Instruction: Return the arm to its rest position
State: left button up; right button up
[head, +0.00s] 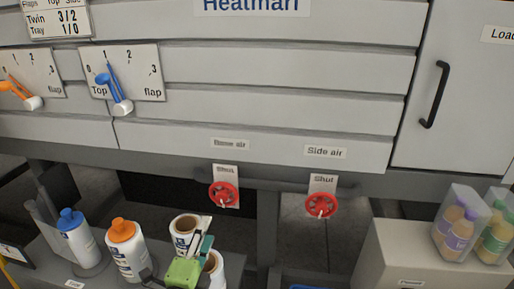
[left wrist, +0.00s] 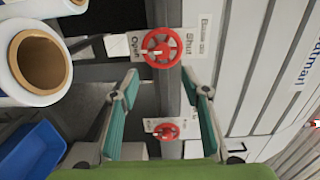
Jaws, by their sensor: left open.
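My left gripper (head: 190,258), with a green body and teal fingers, is low in the head view, in front of white rolls. In the left wrist view its two fingers (left wrist: 161,80) are spread apart with nothing between them. Beyond them, apart from the gripper, are a nearer red handwheel (left wrist: 161,48) and a farther one (left wrist: 165,131). In the head view the left handwheel (head: 224,194) and right handwheel (head: 321,205) sit under the machine front, each below a "Shut" plate. My right gripper is not in view.
A white roll (head: 186,230) stands close to my left gripper, beside orange-capped (head: 124,250) and blue-capped (head: 76,238) bottles. Flap dials (head: 122,75) are on the grey machine front. Clear packs of bottles (head: 458,225) stand on a box at right. A blue bin (left wrist: 30,150) shows in the wrist view.

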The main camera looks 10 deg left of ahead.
pick_arm(q)
jog(key=s+a+f+n+g+y, duration=0.3)
jog(key=s+a+f+n+g, duration=0.2)
jog(key=s+f+n+g, duration=0.5)
jog(key=s+d+f+n+g+h, duration=0.1)
jog(key=s+d+f+n+g, duration=0.15)
jog(key=s, duration=0.75)
jog(key=s+d+f+n+g+h, duration=0.2)
jog(key=s+d+f+n, duration=0.15)
jog(key=s, duration=0.55)
notch_tip(320, 180, down, 26)
jog(key=s+g, duration=0.1)
jog(key=s, duration=0.1)
jog(key=s+a+f, duration=0.2)
jog(key=s+f, duration=0.6)
jog(key=s+a+f+g, duration=0.1)
jog(key=s+a+f, duration=0.1)
jog(key=s+f, duration=0.6)
jog(key=shift+s+f, duration=0.4)
jog(key=shift+f, duration=0.05)
